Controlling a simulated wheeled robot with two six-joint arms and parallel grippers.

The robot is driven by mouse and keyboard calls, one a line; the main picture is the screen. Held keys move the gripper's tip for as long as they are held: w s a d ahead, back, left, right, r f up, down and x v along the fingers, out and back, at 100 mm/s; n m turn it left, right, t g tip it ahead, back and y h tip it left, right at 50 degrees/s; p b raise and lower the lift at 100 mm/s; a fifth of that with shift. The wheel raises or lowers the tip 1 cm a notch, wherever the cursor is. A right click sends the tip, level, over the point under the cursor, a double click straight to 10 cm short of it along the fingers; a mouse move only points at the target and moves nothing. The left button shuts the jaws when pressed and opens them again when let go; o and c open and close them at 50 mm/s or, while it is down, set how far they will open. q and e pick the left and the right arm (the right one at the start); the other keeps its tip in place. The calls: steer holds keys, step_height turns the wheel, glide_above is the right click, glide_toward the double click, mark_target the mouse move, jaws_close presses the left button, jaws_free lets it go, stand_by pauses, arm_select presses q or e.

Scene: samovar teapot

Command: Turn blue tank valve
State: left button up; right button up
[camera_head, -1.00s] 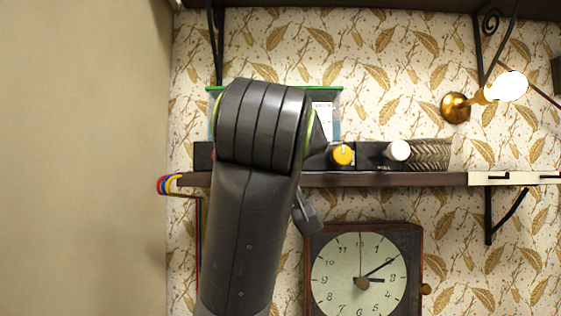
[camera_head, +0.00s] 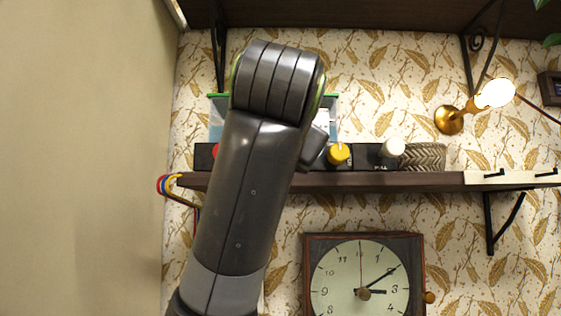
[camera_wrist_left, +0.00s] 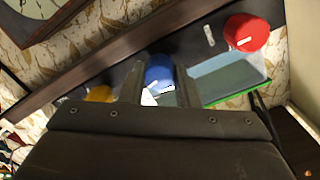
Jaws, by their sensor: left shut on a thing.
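The blue valve knob (camera_wrist_left: 159,73) is in the left wrist view, on the dark panel, with a white mark on it. My left gripper (camera_wrist_left: 159,68) has one finger on each side of the knob and is shut on it. In the head view my left arm (camera_head: 240,190) hides the blue knob and the gripper's fingertips. The tank (camera_wrist_left: 232,78) has a green edge and shows beside the knob in the left wrist view. My right gripper is in neither view.
Next to the blue knob are a red knob (camera_wrist_left: 246,33) and a yellow knob (camera_head: 338,154). A white knob (camera_head: 392,148) is further right on the shelf (camera_head: 400,181). A wall clock (camera_head: 361,285) hangs below; a lit lamp (camera_head: 452,119) is at right.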

arm_select(q)
steer(key=shift+m+b, duration=0.55)
steer(key=shift+m, duration=0.45)
steer(key=o, duration=1)
steer(key=shift+w, duration=0.1)
steer(key=shift+c, duration=0.2)
